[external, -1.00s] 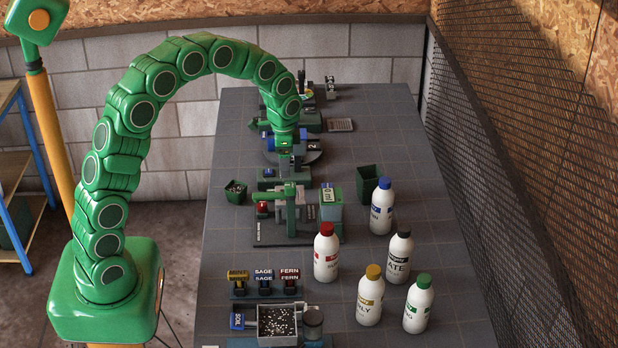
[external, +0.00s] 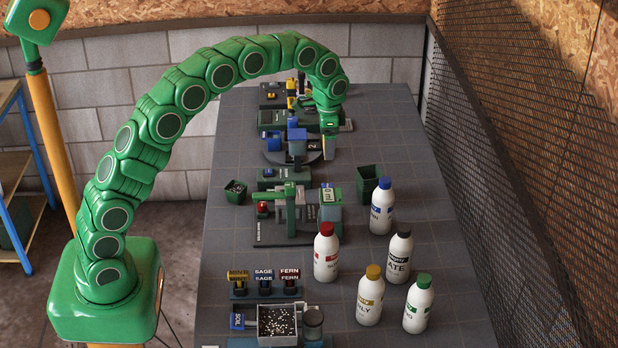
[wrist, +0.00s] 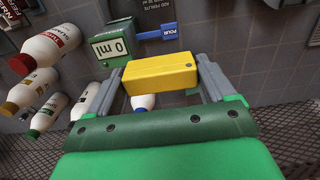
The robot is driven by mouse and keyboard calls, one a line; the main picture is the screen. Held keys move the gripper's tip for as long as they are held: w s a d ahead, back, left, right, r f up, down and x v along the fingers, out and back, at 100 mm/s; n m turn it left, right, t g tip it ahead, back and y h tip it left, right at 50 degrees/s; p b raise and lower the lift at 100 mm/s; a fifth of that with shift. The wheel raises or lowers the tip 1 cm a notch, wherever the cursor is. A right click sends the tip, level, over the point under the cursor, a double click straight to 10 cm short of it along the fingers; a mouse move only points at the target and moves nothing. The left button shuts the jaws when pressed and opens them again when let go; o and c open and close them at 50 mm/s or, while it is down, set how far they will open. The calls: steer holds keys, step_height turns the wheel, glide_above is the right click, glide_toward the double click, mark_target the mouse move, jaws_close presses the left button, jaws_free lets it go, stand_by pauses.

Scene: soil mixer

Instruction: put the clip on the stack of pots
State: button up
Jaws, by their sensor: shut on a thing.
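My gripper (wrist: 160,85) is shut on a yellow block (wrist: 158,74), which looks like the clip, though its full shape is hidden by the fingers. A dark green pot-like container (external: 369,183) stands to the right, in front of my gripper. A small green pot (external: 236,191) with light bits in it stands at the left. I cannot tell for sure which of these is the stack of pots.
A green box reading 0 ml (external: 331,195) stands nearer the camera; it also shows in the wrist view (wrist: 112,48). Several white bottles (external: 381,210) stand at the right front. Tag holders and a soil tray (external: 277,340) are at the front.

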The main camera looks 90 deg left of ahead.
steer(key=w+a+f, duration=0.3)
steer(key=w+a, duration=0.1)
steer(key=w, duration=0.3)
glide_above(362, 172)
steer(key=shift+s+d+f, duration=0.1)
steer(key=shift+s+f, duration=0.05)
steer(key=shift+f, duration=1.3)
steer(key=shift+s+f, duration=0.1)
steer(key=shift+f, duration=1.3)
steer(key=shift+f, duration=0.1)
steer(key=shift+w+f, duration=0.25)
steer(key=shift+f, duration=1.45)
steer(key=shift+f, duration=0.15)
steer(key=o, duration=0.8)
steer(key=shift+o, duration=0.2)
